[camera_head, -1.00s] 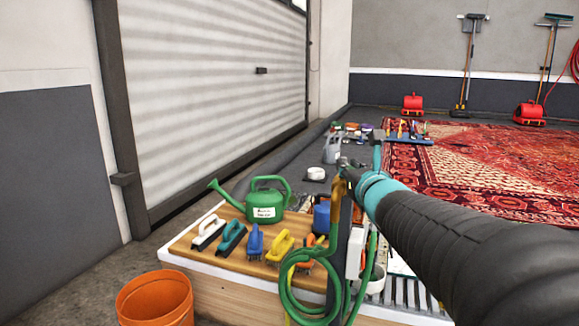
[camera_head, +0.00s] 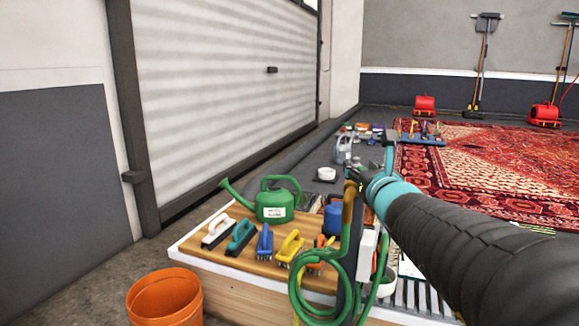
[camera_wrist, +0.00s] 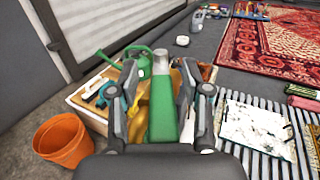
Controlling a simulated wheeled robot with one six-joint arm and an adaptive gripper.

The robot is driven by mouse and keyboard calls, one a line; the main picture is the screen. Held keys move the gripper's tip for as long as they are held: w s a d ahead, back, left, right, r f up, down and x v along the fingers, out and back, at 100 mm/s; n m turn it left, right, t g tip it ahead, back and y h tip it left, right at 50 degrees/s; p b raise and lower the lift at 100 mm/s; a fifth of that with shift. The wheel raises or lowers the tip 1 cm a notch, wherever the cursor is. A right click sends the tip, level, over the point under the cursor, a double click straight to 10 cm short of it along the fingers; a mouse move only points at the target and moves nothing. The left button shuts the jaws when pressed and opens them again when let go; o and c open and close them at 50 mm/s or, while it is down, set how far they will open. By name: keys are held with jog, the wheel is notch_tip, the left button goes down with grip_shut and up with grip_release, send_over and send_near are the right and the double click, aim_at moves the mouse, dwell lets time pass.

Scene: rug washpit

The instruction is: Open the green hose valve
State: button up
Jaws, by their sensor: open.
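My gripper (camera_head: 368,166) is open at the top of a brass-coloured standpipe (camera_head: 347,212). A coiled green hose (camera_head: 318,290) hangs on this pipe. In the wrist view, a long green piece with a grey end (camera_wrist: 162,112) lies between the two spread fingers of my gripper (camera_wrist: 159,72). It looks like the valve's lever or a length of hose; I cannot tell which. Gaps show on both sides of it, and neither finger clearly touches it. The valve body is mostly hidden behind my gripper in the head view.
A green watering can (camera_head: 273,207) and several brushes (camera_head: 265,242) stand on a wooden board left of the pipe. An orange bucket (camera_head: 165,298) is on the floor at front left. A red patterned rug (camera_head: 500,175) lies behind on the right.

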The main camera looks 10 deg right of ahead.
jog(key=s, duration=1.2)
jog(key=shift+a, duration=0.45)
